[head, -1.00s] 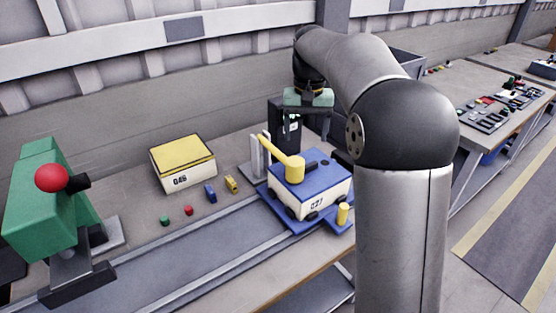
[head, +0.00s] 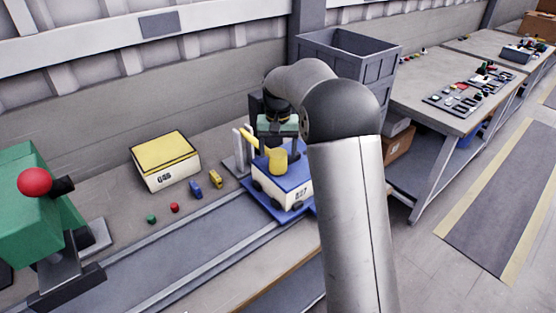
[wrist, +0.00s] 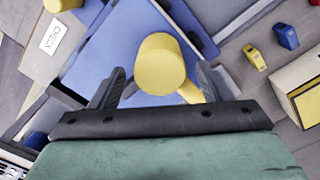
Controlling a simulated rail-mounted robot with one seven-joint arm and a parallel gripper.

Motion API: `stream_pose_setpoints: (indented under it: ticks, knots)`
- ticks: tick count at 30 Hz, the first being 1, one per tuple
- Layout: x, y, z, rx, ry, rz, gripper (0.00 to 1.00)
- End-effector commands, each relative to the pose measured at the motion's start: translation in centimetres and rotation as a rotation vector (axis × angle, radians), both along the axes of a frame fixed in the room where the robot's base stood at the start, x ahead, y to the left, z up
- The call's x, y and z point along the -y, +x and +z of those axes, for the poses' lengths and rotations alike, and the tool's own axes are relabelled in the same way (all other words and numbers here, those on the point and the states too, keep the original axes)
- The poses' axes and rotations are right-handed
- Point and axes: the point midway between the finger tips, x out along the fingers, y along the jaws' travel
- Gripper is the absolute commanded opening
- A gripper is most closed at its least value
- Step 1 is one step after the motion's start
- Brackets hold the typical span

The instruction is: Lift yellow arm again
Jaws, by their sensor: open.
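The yellow arm (head: 277,161) is a thick bar with a round yellow cylinder at one end, on top of the blue-topped white box marked 027 (head: 290,190). In the wrist view the round end of the yellow arm (wrist: 158,58) faces me, and its bar runs back between my fingers. My gripper (wrist: 161,84) is open, with one dark finger on each side of the yellow arm; I cannot tell whether either touches. In the head view my green gripper body (head: 282,126) is just above and behind the arm, and its fingers are mostly hidden.
A yellow-topped box (head: 166,159) stands left, with small blue (head: 196,189) and yellow (head: 215,178) blocks beside it. A green machine with a red ball (head: 34,181) is far left. A grey crate (head: 350,66) is behind my arm.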

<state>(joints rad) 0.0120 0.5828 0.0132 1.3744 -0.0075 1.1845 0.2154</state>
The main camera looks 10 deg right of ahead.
Motion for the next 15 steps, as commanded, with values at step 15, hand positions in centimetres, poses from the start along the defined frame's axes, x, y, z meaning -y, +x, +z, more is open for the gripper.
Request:
stream_pose_setpoints:
  ticks: [15]
  knots:
    - [0.0, 0.0, -4.4, 0.0, 0.0, 0.0, 0.71]
